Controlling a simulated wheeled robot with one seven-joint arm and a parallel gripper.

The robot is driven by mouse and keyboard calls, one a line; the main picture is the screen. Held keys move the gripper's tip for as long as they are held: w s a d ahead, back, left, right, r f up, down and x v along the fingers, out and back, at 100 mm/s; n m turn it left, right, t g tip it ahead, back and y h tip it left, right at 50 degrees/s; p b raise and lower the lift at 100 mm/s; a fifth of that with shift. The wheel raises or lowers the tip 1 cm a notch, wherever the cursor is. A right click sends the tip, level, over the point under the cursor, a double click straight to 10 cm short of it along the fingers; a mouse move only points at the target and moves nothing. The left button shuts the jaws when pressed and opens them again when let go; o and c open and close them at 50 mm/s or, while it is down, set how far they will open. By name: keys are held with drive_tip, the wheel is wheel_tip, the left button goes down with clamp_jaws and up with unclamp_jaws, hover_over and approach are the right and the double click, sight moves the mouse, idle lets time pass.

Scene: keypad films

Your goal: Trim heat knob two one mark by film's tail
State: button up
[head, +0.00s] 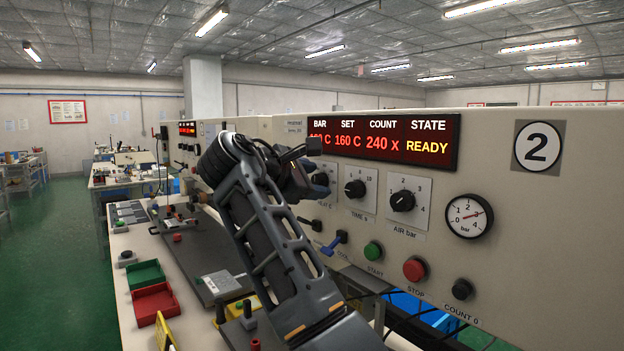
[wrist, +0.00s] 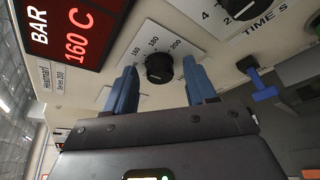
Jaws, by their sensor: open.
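The heat knob (wrist: 160,68) is a round black knob on a white dial plate marked 160, 180 and 200 in the wrist view. In the head view the knob (head: 320,179) shows just right of my gripper, its plate partly covered. My gripper (wrist: 159,74) is open, with one blue finger on each side of the knob; I cannot tell whether they touch it. The knob's pointer is too dark to read. I cannot make out a film.
The TIME knob (head: 355,188) and AIR knob (head: 402,200) sit to the right, with a pressure gauge (head: 468,215) beyond. Below are a blue lever (head: 335,243), a green START button (head: 373,251) and a red STOP button (head: 414,269). Green (head: 145,275) and red trays (head: 155,302) stand left.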

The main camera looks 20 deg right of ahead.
clamp_jaws()
idle(0.4)
drive_tip(key=shift+f, duration=0.1)
drive_tip(key=shift+s+f+m+t+h+b, duration=0.2)
drive_tip(key=shift+m+t+b, duration=0.35)
drive_tip(key=shift+m+b, duration=0.5)
drive_tip(key=shift+w+f+m+t+h+b, duration=0.1)
drive_tip(key=shift+m+t+h+b, duration=0.15)
drive_tip(key=shift+m+t+b, duration=0.75)
drive_tip(key=shift+s+f+m+t+h+b, duration=0.2)
drive_tip(key=shift+m+b, duration=0.45)
drive_tip(key=shift+m, duration=0.8)
drive_tip(key=shift+w+r, duration=0.1)
